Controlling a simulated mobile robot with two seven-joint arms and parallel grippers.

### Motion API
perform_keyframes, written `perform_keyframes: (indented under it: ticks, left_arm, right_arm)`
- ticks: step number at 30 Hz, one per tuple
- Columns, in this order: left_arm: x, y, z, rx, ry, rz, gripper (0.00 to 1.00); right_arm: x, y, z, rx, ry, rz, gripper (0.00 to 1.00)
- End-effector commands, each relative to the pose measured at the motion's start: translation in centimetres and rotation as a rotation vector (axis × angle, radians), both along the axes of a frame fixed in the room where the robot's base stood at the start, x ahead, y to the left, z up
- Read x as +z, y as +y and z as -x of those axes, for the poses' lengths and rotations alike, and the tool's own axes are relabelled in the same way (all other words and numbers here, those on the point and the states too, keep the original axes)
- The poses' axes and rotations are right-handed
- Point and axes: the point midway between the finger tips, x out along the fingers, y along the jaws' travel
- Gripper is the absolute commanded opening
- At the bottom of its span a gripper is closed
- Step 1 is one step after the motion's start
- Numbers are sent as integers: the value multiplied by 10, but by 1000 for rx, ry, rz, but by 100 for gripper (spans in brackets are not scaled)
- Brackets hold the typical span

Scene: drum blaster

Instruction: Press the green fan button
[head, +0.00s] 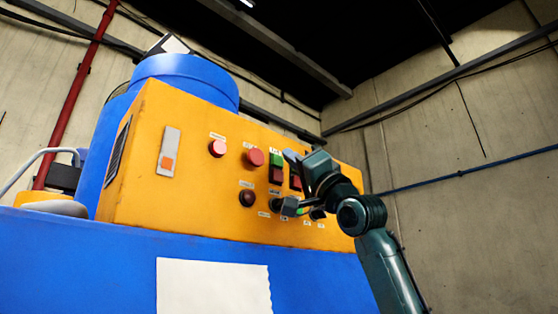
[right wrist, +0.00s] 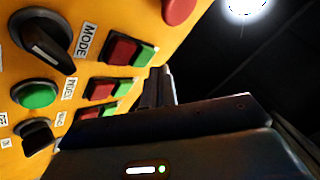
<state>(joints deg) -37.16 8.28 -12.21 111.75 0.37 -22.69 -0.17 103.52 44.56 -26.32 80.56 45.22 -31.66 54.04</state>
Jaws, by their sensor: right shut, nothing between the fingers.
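An orange control panel (head: 190,200) carries several buttons and knobs. Paired red-and-green switches (head: 277,165) sit in a row on it, green above red. In the right wrist view they show as a first pair (right wrist: 130,52), a second pair (right wrist: 102,90) and a partly hidden third. A round green button (right wrist: 38,95) in a dark ring is also there. I cannot read which green one is labelled fan. My right gripper (head: 292,158) is shut and empty, close in front of the switches, hiding part of them. Its fingers (right wrist: 160,87) are beside the first two pairs; contact is unclear. My left gripper is out of view.
Round red buttons (head: 256,157) and a dark knob (head: 247,198) are left of my gripper. A black selector knob (right wrist: 45,38) stands out from the panel. A blue drum (head: 185,75) is behind it. Free room lies right of the panel, before a concrete wall (head: 470,220).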

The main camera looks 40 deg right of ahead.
Motion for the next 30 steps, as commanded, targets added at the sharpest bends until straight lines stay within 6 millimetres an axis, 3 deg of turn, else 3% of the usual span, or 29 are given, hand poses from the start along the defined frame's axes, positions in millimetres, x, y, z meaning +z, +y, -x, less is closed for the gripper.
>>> perform_keyframes:
  ticks: [30]
  left_arm:
    - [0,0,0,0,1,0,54]
  right_arm:
    - [0,1,-8,1,0,-1,0]
